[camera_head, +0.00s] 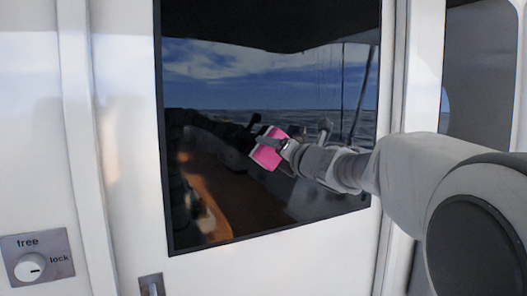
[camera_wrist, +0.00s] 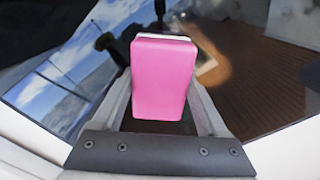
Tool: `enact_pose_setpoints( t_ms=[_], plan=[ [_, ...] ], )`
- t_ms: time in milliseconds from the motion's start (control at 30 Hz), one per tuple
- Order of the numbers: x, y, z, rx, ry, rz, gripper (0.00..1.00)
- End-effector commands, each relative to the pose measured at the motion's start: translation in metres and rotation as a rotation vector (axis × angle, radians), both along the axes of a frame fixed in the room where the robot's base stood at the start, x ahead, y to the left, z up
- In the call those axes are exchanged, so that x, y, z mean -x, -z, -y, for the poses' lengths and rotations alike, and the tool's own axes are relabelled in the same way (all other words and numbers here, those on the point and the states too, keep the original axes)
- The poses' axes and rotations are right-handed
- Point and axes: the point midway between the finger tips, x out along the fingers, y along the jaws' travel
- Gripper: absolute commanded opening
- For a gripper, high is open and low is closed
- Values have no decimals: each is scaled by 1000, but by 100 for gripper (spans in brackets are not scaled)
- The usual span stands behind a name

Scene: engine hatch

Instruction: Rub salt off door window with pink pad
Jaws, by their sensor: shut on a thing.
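The pink pad (camera_head: 267,151) is a small block with a white layer on one face. It is in front of the dark door window (camera_head: 230,190) in the head view. My gripper (camera_head: 278,146) is shut on the pad, which also shows between the fingers in the wrist view (camera_wrist: 163,80). I cannot tell whether the pad touches the glass. The door window (camera_wrist: 75,60) also fills much of the wrist view, reflecting sky, sea and a deck. No salt can be clearly made out on the glass.
A white door frame (camera_head: 128,160) surrounds the window. A grey panel (camera_head: 38,257) with a knob marked free and lock is at lower left. A small handle (camera_head: 152,285) sits below the window. Another dark window (camera_head: 480,75) is at the upper right.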

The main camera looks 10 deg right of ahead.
Motion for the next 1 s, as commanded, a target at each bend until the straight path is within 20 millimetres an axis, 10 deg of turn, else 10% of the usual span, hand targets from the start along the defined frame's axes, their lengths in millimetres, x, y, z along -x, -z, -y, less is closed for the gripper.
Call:
enact_pose_setpoints(
  t_ms=[1000],
  plan=[
    [57, -1, 20, 0, 3, 2, 32]
  ],
)
